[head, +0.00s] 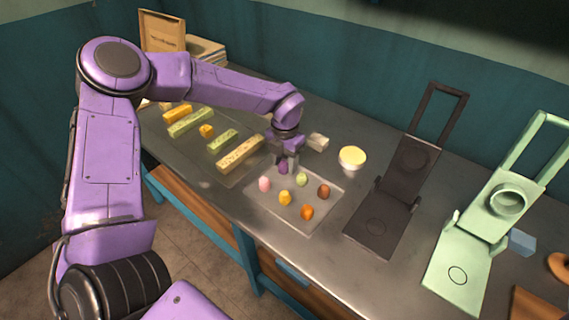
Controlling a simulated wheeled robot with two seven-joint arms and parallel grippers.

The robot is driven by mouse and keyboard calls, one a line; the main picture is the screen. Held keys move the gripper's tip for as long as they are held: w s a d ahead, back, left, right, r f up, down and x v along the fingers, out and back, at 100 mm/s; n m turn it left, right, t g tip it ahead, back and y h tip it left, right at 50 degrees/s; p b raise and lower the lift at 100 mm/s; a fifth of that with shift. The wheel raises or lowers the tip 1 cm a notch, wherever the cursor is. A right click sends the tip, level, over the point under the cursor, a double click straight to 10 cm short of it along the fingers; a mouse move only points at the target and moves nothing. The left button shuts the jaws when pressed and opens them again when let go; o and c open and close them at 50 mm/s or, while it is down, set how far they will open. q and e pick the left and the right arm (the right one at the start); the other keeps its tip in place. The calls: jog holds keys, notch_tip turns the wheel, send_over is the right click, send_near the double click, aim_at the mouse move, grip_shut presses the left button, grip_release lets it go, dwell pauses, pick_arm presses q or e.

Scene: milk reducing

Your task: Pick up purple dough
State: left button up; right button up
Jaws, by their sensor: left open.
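The purple dough (283,168) is a small dark purple lump at the back left of a grey tray (268,204). My left gripper (287,163) points down over it, fingers open, right at the dough. The fingers partly hide the dough, and I cannot tell whether they touch it. Other dough lumps lie on the same tray: a pink one (264,184), a yellow one (285,197), a green one (302,180), a brown one (323,191) and an orange one (307,212). My right gripper is not in view.
Another tray (228,177) with yellow and green bars lies to the left. A dark press (384,215) and a light green press (468,250) stand at right.

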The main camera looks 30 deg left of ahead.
pick_arm(q)
jog(key=shift+f, duration=0.5)
jog(key=shift+s+a, duration=0.1)
jog(key=shift+s, duration=0.1)
jog(key=c, duration=0.8)
